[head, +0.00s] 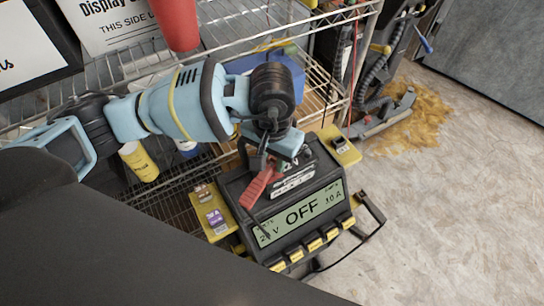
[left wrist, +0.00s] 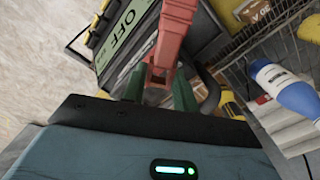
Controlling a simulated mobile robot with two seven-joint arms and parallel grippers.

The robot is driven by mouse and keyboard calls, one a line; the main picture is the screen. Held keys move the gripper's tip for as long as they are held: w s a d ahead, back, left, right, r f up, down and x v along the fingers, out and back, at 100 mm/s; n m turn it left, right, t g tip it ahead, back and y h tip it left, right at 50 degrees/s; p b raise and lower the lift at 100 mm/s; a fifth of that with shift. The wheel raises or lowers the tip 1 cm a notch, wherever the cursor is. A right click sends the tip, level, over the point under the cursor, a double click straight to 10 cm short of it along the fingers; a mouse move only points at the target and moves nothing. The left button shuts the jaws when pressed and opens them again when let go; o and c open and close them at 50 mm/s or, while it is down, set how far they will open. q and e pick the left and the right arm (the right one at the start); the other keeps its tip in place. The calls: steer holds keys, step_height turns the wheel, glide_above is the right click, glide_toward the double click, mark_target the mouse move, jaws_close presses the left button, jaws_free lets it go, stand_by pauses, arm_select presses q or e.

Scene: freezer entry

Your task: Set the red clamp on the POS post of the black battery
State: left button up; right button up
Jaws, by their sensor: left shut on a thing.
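My left gripper (head: 270,162) reaches in from the left and points down over a black unit. It is shut on the red clamp (head: 261,187), whose handles slant toward the lower left. In the left wrist view the red clamp (left wrist: 174,38) sits between the two green fingers. A black box with a white label (head: 293,181), which may be the black battery, stands just behind the display, right beside the clamp. Its posts are hidden or too small to tell, and I cannot tell whether the clamp touches it. My right gripper is not in view.
A charger display (head: 303,212) reads OFF, with a row of yellow buttons below it. Yellow side panels flank it. A wire shelf (head: 225,30) with a red cup (head: 175,24) and a yellow can (head: 138,160) stands behind. The floor at right is mostly clear.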

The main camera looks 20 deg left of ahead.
arm_select(q)
steer(key=shift+f+b, duration=0.7)
steer(key=shift+f, duration=0.05)
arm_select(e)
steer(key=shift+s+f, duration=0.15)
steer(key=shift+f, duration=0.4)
